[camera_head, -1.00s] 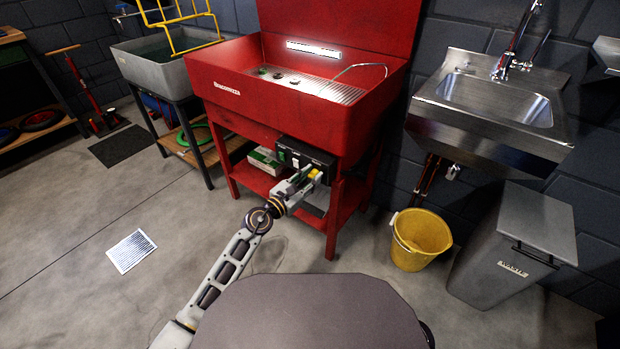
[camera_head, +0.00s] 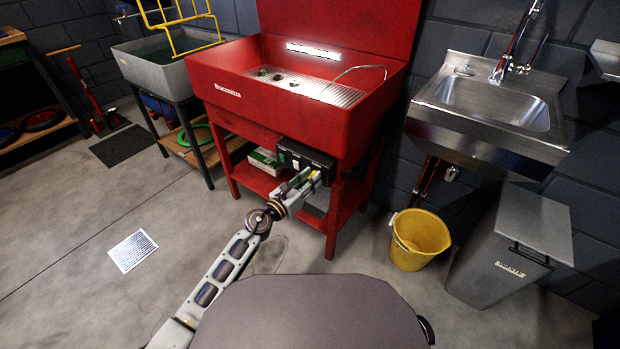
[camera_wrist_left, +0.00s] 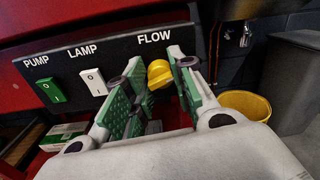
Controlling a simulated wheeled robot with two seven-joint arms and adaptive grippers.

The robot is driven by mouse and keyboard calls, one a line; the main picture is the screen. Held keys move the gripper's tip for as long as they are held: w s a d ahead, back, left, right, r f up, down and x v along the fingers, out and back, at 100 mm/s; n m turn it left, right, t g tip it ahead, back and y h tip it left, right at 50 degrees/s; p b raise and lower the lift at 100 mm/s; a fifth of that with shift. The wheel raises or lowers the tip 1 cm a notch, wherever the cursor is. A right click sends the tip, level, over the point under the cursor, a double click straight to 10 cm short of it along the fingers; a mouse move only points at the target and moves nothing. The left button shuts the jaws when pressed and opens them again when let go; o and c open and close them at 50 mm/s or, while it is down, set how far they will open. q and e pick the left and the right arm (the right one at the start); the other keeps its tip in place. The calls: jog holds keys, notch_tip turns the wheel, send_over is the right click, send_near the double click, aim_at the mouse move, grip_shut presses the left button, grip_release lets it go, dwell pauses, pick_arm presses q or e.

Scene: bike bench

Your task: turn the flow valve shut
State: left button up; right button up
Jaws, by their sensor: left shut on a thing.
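In the head view the panel (camera_head: 306,158) hangs below the red basin's front. My left gripper (camera_wrist_left: 157,66) has green-padded fingers either side of the knob and is shut on it. In the head view my left gripper (camera_head: 308,181) reaches the panel's right end and hides most of the knob. The knob's exact angle is hard to read. My right gripper is not in view.
A green PUMP switch (camera_wrist_left: 49,90) and a white LAMP switch (camera_wrist_left: 94,82) sit left of the knob. The red wash stand (camera_head: 238,125) has a lower shelf with a box (camera_head: 265,160). A yellow bucket (camera_head: 420,239) and grey bin (camera_head: 513,245) stand right. Floor at left is mostly clear.

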pick_arm(q)
jog(key=shift+n+t+p, duration=0.4)
jog(key=shift+n+p, duration=1.8)
jog(key=shift+n, duration=4.8)
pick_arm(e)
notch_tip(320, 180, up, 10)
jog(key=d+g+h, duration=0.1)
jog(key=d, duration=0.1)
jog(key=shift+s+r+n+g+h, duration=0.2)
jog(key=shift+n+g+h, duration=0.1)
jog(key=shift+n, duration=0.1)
pick_arm(q)
jog(key=shift+a, duration=0.1)
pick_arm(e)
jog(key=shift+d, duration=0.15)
pick_arm(q)
jog(key=o, duration=1)
jog(key=shift+f, duration=0.1)
jog(key=shift+o, duration=0.2)
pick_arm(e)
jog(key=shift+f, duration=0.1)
